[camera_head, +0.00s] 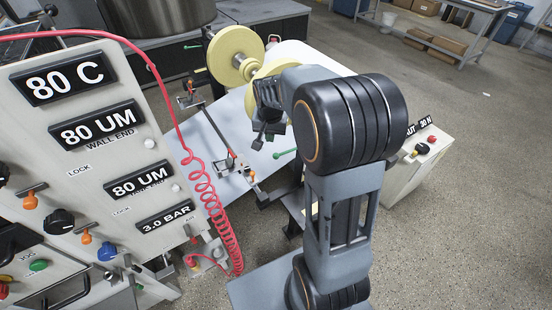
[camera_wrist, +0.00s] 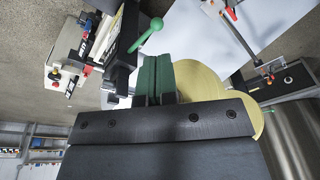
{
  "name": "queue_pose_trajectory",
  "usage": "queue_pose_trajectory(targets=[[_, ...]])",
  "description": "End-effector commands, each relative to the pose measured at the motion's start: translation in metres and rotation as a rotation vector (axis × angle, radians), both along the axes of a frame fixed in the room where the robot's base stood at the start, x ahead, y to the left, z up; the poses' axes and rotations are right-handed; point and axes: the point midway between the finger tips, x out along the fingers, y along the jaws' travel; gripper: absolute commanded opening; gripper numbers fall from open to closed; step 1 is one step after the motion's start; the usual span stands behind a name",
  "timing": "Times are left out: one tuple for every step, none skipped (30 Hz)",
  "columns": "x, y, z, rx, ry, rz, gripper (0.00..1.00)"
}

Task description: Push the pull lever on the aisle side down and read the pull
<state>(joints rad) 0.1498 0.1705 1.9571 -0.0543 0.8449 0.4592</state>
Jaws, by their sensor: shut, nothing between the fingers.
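A lever with a green ball end (camera_head: 286,153) sticks out beside the paper path, just below and right of my gripper (camera_head: 262,132) in the head view. It also shows in the wrist view (camera_wrist: 154,27), its rod slanting down-left to a dark bracket. My gripper's green-padded fingers (camera_wrist: 158,62) are together and empty, beneath this lever in the picture; I cannot tell whether they touch it. A display (camera_head: 421,127) on the box at right appears to end in "20 N", its left part hidden by my arm. No pull label shows on the lever.
A white panel (camera_head: 100,160) at left shows 80 C, 80 UM twice and 3.0 BAR. A coiled red hose (camera_head: 215,205) hangs beside it. A yellow roll (camera_head: 236,50) stands behind my gripper. Another green-tipped lever (camera_head: 193,46) is farther back.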

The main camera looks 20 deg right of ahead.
Motion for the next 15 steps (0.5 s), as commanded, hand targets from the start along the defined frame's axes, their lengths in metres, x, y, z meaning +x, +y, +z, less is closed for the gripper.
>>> queue_pose_trajectory(targets=[[0.011,-0.008,-0.019,0.005,0.021,-0.039,0.0],[0.016,-0.012,-0.027,0.007,0.03,-0.061,0.0],[0.023,-0.016,-0.037,0.009,0.04,-0.086,0.0],[0.027,-0.019,-0.044,0.011,0.047,-0.105,0.0],[0.03,-0.022,-0.051,0.013,0.052,-0.121,0.0],[0.034,-0.025,-0.058,0.014,0.058,-0.141,0.0],[0.037,-0.027,-0.063,0.016,0.063,-0.153,0.0],[0.038,-0.029,-0.067,0.017,0.067,-0.162,0.0],[0.041,-0.031,-0.071,0.017,0.07,-0.174,0.0],[0.042,-0.032,-0.074,0.018,0.072,-0.181,0.0],[0.043,-0.033,-0.076,0.018,0.074,-0.186,0.0],[0.044,-0.034,-0.078,0.018,0.075,-0.191,0.0],[0.044,-0.034,-0.079,0.019,0.075,-0.193,0.0],[0.045,-0.034,-0.08,0.019,0.076,-0.195,0.0],[0.045,-0.034,-0.08,0.019,0.076,-0.196,0.0]])
